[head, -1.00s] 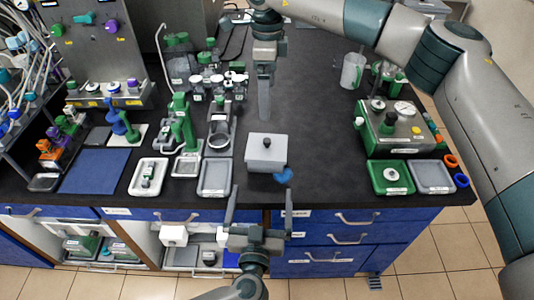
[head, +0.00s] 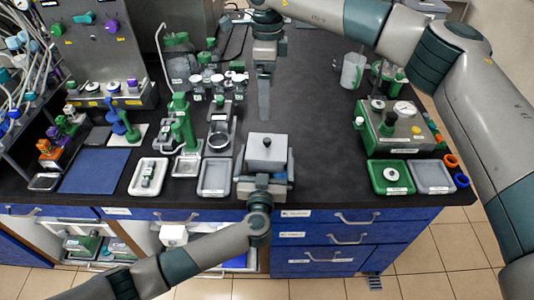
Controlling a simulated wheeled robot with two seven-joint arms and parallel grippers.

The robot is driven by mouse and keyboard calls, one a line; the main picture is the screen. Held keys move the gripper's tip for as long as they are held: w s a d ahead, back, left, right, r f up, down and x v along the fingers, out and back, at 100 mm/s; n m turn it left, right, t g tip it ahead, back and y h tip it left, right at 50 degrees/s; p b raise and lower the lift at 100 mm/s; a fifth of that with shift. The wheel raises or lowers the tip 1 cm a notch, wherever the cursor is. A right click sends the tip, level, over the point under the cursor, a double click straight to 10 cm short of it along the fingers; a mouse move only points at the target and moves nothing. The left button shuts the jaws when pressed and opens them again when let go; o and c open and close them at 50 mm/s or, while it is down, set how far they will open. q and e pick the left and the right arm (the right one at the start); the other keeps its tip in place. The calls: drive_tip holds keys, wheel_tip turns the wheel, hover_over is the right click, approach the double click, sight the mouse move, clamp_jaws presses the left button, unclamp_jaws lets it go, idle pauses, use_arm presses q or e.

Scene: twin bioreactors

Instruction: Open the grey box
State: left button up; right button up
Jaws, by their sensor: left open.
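The grey box (head: 267,147) stands near the front edge of the black bench, with its lid on and a dark knob on top. My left gripper (head: 265,163) is open at the front of the box, with one finger at its left side and one at its right. I cannot tell whether the fingers touch the box. The gripper body hides the lower front of the box. My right gripper (head: 264,97) hangs above the bench behind the box. I see it edge-on, so its opening does not show.
A grey tray (head: 204,190) lies close left of the box. Jars and a green stand (head: 184,130) are behind it on the left. A green device (head: 398,135) and two trays stand on the right. The bench between the box and that device is clear.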

use_arm(q)
drive_tip(key=shift+w+d, duration=0.15)
drive_tip(key=shift+w, duration=0.65)
drive_tip(key=c, duration=1.2)
use_arm(e)
hover_over(267, 140)
drive_tip(key=shift+f, duration=2.7)
drive_tip(key=shift+f, duration=6)
drive_tip(key=c, duration=1)
drive_tip(key=shift+r, duration=0.15)
